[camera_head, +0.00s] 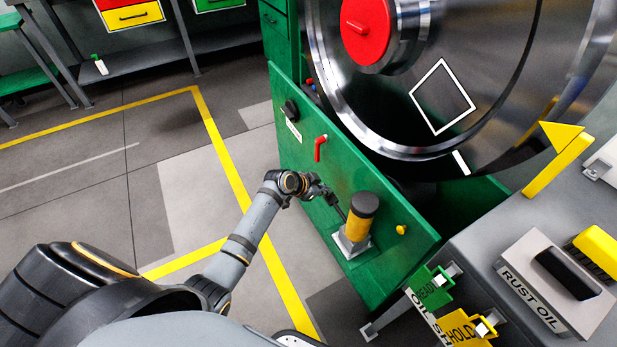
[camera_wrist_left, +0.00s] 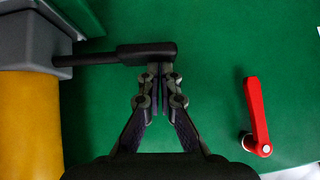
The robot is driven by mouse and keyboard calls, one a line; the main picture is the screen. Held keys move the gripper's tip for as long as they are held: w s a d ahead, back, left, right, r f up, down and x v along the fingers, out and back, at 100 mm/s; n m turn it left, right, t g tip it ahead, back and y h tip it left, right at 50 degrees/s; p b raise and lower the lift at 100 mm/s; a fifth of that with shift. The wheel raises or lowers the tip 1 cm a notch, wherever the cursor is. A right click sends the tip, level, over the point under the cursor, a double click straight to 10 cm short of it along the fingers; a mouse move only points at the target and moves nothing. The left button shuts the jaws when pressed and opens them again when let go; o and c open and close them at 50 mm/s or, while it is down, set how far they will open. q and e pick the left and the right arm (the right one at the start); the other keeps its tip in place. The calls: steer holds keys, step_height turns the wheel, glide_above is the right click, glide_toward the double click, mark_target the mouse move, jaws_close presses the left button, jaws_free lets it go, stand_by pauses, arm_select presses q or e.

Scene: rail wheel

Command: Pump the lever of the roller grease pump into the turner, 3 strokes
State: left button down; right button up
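The grease pump is a yellow cylinder (camera_head: 358,226) with a black top, on a grey base against the green turner panel (camera_head: 290,150). It shows at the left edge of the left wrist view (camera_wrist_left: 30,125). Its black lever (camera_wrist_left: 120,53) sticks out sideways from a grey block, with a thicker grip at its end. My left gripper (camera_wrist_left: 160,74) has its fingers together, with the tips right at the lever's grip end. I see nothing between the fingers; I cannot tell whether they touch the grip. In the head view my left gripper (camera_head: 328,192) is beside the pump. My right gripper is out of view.
A red handle (camera_head: 320,148) is on the panel beyond my gripper, also in the left wrist view (camera_wrist_left: 257,115). A large steel wheel (camera_head: 450,90) stands behind the panel. A grey bench (camera_head: 490,225) with a rust oil box (camera_head: 555,285) is at the right. The left floor is clear.

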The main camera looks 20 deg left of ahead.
arm_select(q)
step_height(320, 180, up, 2)
steer(key=shift+r+p, duration=0.1)
steer(key=shift+p, duration=0.4)
steer(key=a+p+v, duration=0.1)
steer(key=v, duration=0.8)
steer(key=shift+w+a, duration=0.25)
steer(key=shift+a, duration=0.1)
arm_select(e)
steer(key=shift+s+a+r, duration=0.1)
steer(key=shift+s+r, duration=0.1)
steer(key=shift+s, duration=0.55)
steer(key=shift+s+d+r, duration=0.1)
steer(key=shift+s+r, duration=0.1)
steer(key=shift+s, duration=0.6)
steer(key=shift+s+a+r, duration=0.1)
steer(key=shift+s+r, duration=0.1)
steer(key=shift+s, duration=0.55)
arm_select(q)
steer(key=shift+r, duration=0.1)
steer(key=shift+a, duration=0.1)
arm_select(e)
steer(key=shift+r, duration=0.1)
